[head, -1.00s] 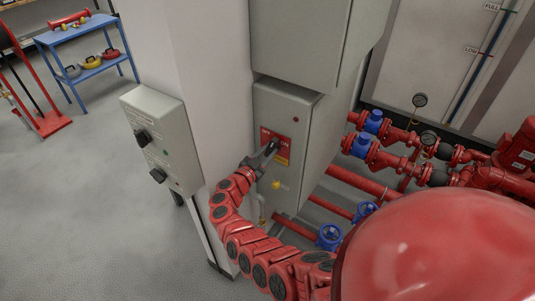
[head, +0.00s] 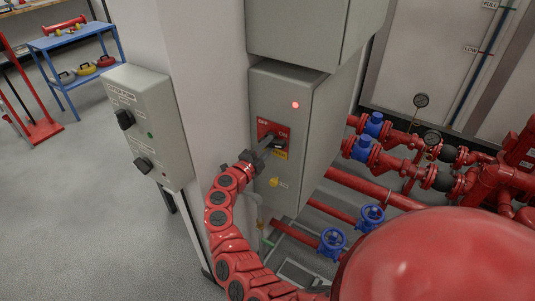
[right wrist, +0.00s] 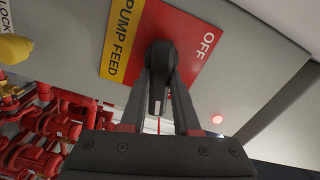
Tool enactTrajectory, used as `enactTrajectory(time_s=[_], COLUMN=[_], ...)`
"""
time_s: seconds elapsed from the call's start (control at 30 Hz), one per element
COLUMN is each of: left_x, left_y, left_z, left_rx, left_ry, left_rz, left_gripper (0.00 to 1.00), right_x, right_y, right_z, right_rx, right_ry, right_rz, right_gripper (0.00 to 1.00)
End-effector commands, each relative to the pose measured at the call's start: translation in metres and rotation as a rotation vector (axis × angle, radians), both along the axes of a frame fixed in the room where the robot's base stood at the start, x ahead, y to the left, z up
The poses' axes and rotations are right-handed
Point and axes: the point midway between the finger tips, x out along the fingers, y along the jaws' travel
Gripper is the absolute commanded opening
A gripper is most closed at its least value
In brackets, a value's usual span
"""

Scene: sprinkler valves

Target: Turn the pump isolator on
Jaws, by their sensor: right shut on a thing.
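The pump isolator is a dark rotary handle on a red plate (head: 266,127) marked OFF and ON, on the front of a grey cabinet (head: 300,140). A yellow "PUMP FEED" label sits along the plate. In the right wrist view the black handle (right wrist: 160,65) lies between my two fingers, and OFF shows beside it. My right gripper (head: 270,143) is shut on the handle and hides much of it in the head view; its fingers also show in the right wrist view (right wrist: 158,90). A red lamp (head: 295,105) above the plate is lit. My left gripper is out of view.
A grey control box (head: 150,125) with two black knobs stands left of the cabinet. A yellow knob (head: 273,182) is below the isolator. Red pipes with blue valves (head: 333,242) fill the right side. Open floor lies at left.

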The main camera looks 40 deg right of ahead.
Motion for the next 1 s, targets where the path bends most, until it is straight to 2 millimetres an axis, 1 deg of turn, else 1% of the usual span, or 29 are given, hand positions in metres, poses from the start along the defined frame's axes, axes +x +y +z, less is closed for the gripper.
enactTrajectory(time_s=[0.03, 0.1, 0.2, 0.4, 0.6, 1.0], left_x=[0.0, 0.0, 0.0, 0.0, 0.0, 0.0], left_y=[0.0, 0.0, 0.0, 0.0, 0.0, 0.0], left_z=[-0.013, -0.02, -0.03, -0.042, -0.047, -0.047], left_rx=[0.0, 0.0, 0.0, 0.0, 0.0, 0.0], left_ry=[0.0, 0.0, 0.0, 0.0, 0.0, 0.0], left_rz=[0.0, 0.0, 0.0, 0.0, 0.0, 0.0], left_gripper=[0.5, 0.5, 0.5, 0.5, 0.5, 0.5], right_x=[0.0, 0.0, 0.0, 0.0, 0.0, 0.0], right_y=[0.0, 0.001, 0.0, 0.0, 0.0, 0.001], right_z=[-0.009, -0.01, -0.009, -0.008, -0.007, -0.006], right_rx=[0.017, 0.037, 0.061, 0.095, 0.112, 0.118], right_ry=[-0.034, -0.08, -0.139, -0.225, -0.265, -0.277], right_rz=[0.0, 0.001, 0.002, 0.002, 0.002, 0.001], right_gripper=[0.0, 0.0, 0.0, 0.0, 0.0, 0.0])
